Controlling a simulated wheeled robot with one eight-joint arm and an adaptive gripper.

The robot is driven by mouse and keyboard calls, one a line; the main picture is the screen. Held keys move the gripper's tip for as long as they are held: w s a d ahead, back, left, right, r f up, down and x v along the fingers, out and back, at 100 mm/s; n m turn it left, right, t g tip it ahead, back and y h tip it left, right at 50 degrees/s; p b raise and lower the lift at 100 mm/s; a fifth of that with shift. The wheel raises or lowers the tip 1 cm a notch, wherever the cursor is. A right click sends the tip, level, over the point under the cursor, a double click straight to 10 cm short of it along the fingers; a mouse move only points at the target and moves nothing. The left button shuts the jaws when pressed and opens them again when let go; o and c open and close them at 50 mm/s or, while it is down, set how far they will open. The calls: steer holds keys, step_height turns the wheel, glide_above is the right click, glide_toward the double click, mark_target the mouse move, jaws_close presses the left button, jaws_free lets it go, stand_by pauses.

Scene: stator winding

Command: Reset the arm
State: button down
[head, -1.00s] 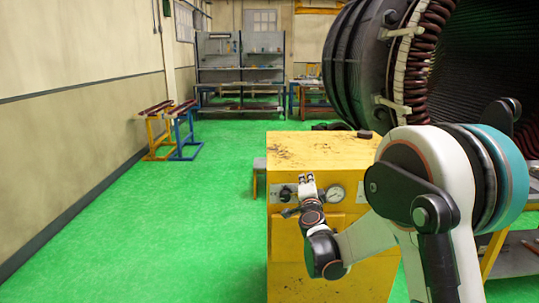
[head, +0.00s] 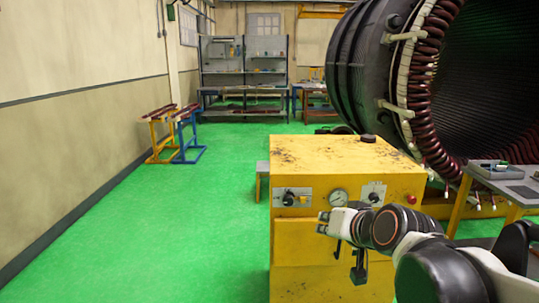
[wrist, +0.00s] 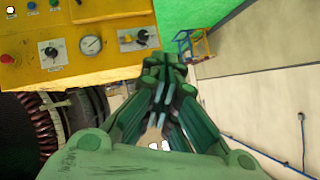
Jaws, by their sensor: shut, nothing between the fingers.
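My gripper (head: 326,221) is in front of the yellow machine's (head: 345,151) front face in the head view, just below its row of controls, pointing left. In the wrist view my gripper (wrist: 164,68) looks green, with its fingers drawn together and nothing visible between them. My arm enters from the lower right and bends low in front of the machine. Whether the fingertips touch the machine is hard to tell; they look apart from it.
The machine's face carries a pressure gauge (head: 337,197) and knobs. A large black stator (head: 383,59) with brown windings stands behind on the right. A grey table (head: 503,181) is at right. Trestles (head: 164,135) stand by the left wall; the green floor (head: 214,215) between is clear.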

steer(key=s+d+f+n+g+h, duration=0.1)
steer(key=s+d+f+g, duration=0.1)
steer(key=s, duration=0.7)
steer(key=s+d+f+n+g+h, duration=0.1)
steer(key=s+d+f+g+h, duration=0.1)
steer(key=s+d+f, duration=0.3)
steer(key=s+f, duration=0.1)
steer(key=s, duration=0.3)
steer(key=shift+s+d+f, duration=0.15)
steer(key=shift+f, duration=0.2)
